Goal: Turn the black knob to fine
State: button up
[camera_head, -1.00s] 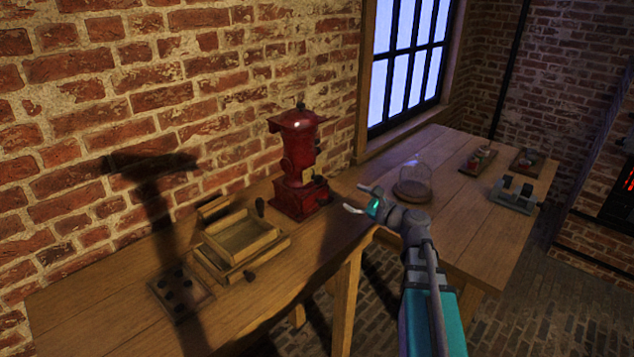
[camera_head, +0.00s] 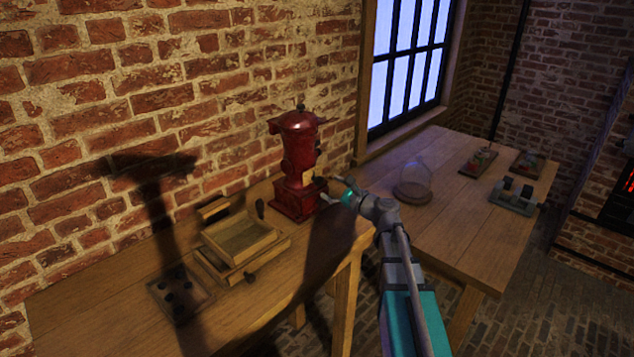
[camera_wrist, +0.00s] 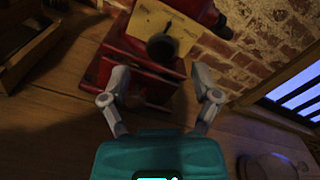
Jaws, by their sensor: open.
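A red machine (camera_head: 298,160) with a flared top stands on the wooden table against the brick wall. In the wrist view a dark round knob (camera_wrist: 162,46) sits on a tan plate (camera_wrist: 150,22) on the front of the machine; any lettering on the plate is too small to read. My gripper (camera_head: 335,187) is right beside the machine's front in the head view. In the wrist view my gripper (camera_wrist: 169,78) is open, its two fingers apart, with the knob slightly above the gap between them. I cannot tell whether a finger touches the machine.
Wooden trays (camera_head: 208,250) and a dark-holed block (camera_head: 178,291) lie left of the machine. A glass dome (camera_head: 416,175) stands on the right-hand table, with small devices (camera_head: 515,192) farther right. The right-hand table's front half is clear.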

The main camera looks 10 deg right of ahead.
aim_at(319, 182)
jog(key=shift+x, duration=2.7)
jog(key=shift+s, duration=0.1)
jog(key=c, duration=1.1)
jog(key=shift+a, duration=0.15)
